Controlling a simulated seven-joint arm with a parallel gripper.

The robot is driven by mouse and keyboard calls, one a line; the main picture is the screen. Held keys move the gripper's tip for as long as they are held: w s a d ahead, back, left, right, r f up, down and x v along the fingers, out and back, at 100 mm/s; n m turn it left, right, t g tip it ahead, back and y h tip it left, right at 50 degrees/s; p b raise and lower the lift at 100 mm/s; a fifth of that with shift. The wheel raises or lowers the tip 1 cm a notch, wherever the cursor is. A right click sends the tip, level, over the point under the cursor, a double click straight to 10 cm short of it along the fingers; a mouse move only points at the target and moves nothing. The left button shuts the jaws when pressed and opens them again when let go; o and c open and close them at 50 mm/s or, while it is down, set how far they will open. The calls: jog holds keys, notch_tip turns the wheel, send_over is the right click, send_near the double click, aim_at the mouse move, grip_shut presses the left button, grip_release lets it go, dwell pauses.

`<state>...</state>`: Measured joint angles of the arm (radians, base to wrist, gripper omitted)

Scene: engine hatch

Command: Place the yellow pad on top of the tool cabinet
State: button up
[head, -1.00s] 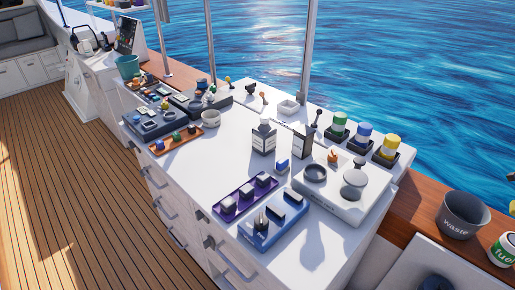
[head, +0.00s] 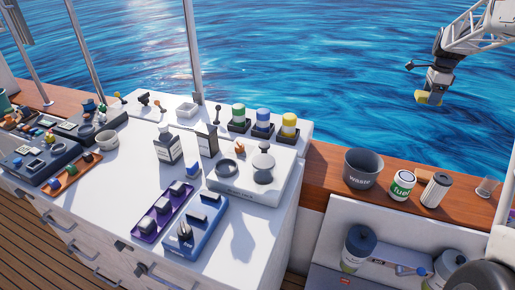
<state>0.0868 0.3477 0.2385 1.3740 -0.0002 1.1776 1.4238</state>
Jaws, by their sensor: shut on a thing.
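My gripper (head: 433,92) is at the upper right in the head view, in front of the water and well to the right of the white cabinet. It is shut on the yellow pad (head: 423,98), which shows at the fingertips and is partly covered by them. The tool cabinet appears to be the white drawer cabinet (head: 105,207) at the left and middle. Its white top is crowded with things, and the pad is apart from it.
On the cabinet top are a purple tray (head: 150,226), a blue tray (head: 203,237), a white block with round recesses (head: 232,185) and coloured jars (head: 263,117). A waste bin (head: 361,168) and fuel can (head: 402,185) stand on the wooden ledge. Bare top shows front right (head: 262,225).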

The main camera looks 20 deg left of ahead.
jog(key=s+a+n, duration=0.3)
jog(key=a+n, duration=0.2)
jog(key=a, duration=2.4)
jog(key=s+a+n, duration=0.2)
jog(key=s+a, duration=0.4)
jog(key=a, duration=0.7)
jog(key=s+a+n, duration=0.2)
jog(key=s+a, duration=0.3)
jog(key=a, duration=0.9)
jog(key=s+a+n, duration=0.8)
jog(key=s+a, duration=2.5)
jog(key=s, duration=0.5)
notch_tip(320, 180, down, 12)
jog(key=shift+r, duration=0.2)
jog(key=shift+w, duration=0.1)
jog(key=shift+f, duration=3.15)
